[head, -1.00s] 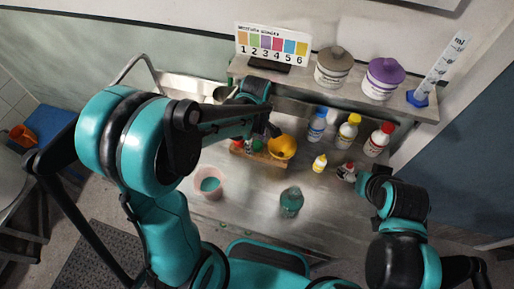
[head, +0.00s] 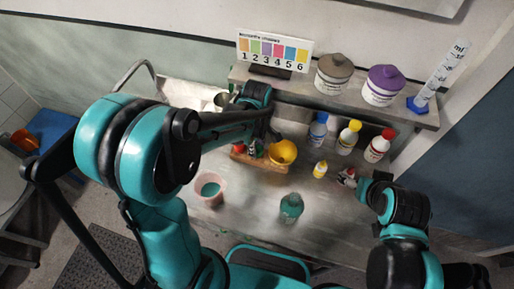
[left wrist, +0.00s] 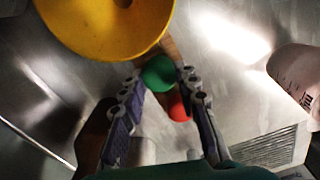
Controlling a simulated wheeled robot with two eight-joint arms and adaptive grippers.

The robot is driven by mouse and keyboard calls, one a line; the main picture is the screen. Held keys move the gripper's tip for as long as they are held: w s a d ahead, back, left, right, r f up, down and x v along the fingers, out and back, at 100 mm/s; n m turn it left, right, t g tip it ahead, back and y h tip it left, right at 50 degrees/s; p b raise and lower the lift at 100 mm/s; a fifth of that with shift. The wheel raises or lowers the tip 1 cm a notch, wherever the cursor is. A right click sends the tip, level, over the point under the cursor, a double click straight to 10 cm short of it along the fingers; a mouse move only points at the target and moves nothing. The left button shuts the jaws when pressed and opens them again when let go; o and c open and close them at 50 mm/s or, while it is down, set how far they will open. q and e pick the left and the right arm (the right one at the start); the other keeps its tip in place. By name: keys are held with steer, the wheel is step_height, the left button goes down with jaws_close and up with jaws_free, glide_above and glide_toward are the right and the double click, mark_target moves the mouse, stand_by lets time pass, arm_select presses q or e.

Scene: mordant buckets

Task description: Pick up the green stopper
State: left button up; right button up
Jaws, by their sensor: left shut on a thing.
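The green stopper (left wrist: 159,73) shows as a round green top between the two fingertips of my left gripper (left wrist: 163,76) in the left wrist view. The fingers are shut on it. In the head view the left gripper (head: 268,139) is low over the wooden rack (head: 268,164), and the stopper (head: 256,150) is partly hidden there. A red stopper (left wrist: 179,107) is close beside the green one.
A pink beaker (head: 209,191) and a teal bottle (head: 291,207) stand nearer me. A shelf (head: 309,91) runs behind.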

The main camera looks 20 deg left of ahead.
arm_select(q)
step_height(320, 180, up, 17)
steer(key=p, duration=0.4)
steer(key=shift+r, duration=0.1)
step_height(320, 180, up, 5)
steer(key=p, duration=0.4)
stand_by(0.4)
steer(key=shift+s, duration=0.1)
